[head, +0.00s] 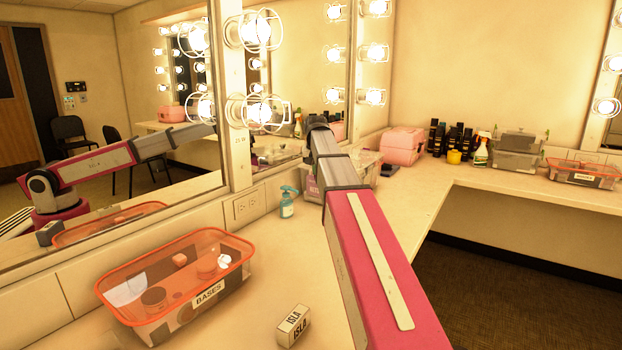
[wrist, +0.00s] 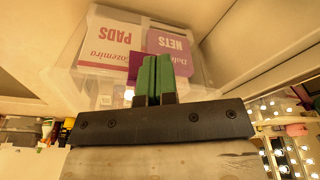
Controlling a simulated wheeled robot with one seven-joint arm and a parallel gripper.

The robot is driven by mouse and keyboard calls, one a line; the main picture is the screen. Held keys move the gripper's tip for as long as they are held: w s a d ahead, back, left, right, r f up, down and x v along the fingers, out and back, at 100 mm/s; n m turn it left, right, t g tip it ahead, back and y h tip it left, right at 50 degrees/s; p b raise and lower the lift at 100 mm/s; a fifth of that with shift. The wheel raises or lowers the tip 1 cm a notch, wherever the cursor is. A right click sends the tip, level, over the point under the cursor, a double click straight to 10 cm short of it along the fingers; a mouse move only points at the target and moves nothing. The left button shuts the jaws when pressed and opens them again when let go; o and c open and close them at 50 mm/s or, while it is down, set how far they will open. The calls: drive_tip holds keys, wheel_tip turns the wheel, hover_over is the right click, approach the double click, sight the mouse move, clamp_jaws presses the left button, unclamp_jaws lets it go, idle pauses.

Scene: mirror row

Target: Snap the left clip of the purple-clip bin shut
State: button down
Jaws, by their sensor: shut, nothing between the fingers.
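A clear bin (wrist: 75,55) stands in front of my gripper in the wrist view, with cards reading PADS and NETS showing upside down through its wall. A small purple clip (wrist: 132,66) shows right beside the left green finger; I cannot tell whether they touch, or whether the clip is open or shut. My gripper (wrist: 153,62) is shut and empty, its two green fingers together before the bin wall. In the head view the bin (head: 368,165) stands on the counter, partly hidden behind my arm, and my gripper is hidden too.
A pink case (head: 403,146) and dark bottles (head: 455,138) stand beyond. A mirror (head: 110,130) lines the left.

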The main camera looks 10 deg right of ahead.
drive_tip(key=shift+w+d+r, duration=0.1)
drive_tip(key=shift+w+d, duration=0.15)
drive_tip(key=shift+w, duration=0.05)
drive_tip(key=v, duration=0.5)
drive_tip(key=shift+w+a+r, duration=0.1)
drive_tip(key=shift+a+r, duration=0.1)
drive_tip(key=shift+r, duration=0.2)
idle(0.5)
